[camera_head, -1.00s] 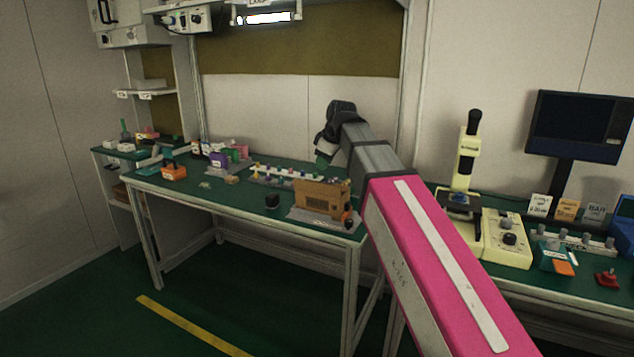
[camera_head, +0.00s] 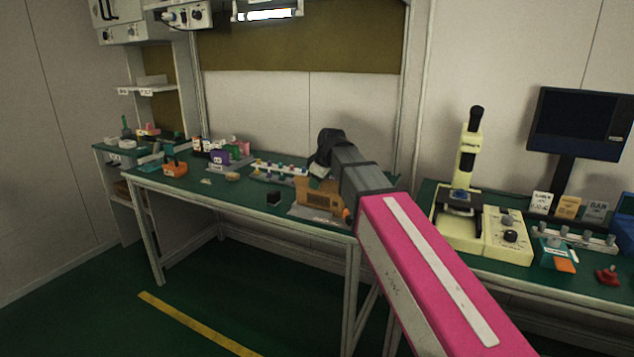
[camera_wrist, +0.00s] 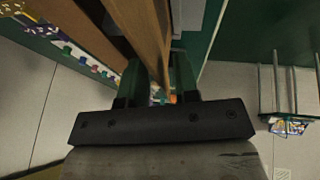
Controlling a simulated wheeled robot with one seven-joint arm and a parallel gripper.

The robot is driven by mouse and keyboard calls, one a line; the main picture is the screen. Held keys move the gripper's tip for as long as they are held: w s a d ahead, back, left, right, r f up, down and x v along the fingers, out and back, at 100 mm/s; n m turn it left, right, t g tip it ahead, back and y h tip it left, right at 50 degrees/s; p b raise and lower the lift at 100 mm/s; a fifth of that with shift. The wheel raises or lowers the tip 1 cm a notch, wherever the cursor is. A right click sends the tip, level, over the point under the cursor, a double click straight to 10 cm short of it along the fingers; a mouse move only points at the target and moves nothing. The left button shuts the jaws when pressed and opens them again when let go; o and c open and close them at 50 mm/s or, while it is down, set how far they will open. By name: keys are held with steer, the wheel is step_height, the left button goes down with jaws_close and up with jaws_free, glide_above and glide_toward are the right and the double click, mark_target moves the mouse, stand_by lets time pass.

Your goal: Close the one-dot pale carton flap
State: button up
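The brown carton (camera_head: 318,198) stands on a grey mat near the right end of the green bench in the head view. My gripper (camera_wrist: 158,78) is at the carton's top, and the arm hides part of it in the head view (camera_head: 322,160). In the wrist view its two dark green fingers stand apart. A brown carton panel (camera_wrist: 150,32) runs up between and beyond them, very close; I cannot tell whether they touch it. I cannot make out any dot mark, nor tell which flap this is.
A small black block (camera_head: 274,198) lies left of the carton. A row of coloured pegs (camera_head: 280,168) stands behind it. A yellow microscope (camera_head: 465,190) and control box (camera_head: 507,236) stand on the right bench. The bench's front middle is mostly clear.

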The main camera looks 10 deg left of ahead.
jaws_close()
steer(key=shift+w, duration=0.1)
steer(key=g, duration=0.1)
steer(key=w+g+y, duration=0.1)
steer(key=g, duration=0.1)
steer(key=w+m+g+y, duration=0.1)
steer(key=g, duration=0.1)
steer(key=shift+d, duration=0.3)
steer(key=shift+w+d+f+m+g+y, duration=0.1)
steer(key=shift+w+f+m+g+y, duration=0.2)
steer(key=shift+g, duration=0.45)
steer(key=shift+w+d+r+m+g+y, duration=0.1)
steer(key=shift+g+y, duration=0.25)
steer(key=shift+g, duration=0.45)
steer(key=shift+w+d+f+m+g+y, duration=0.1)
steer(key=shift+f+m+g+y, duration=0.2)
steer(key=shift+g, duration=0.45)
steer(key=shift+r, duration=0.1)
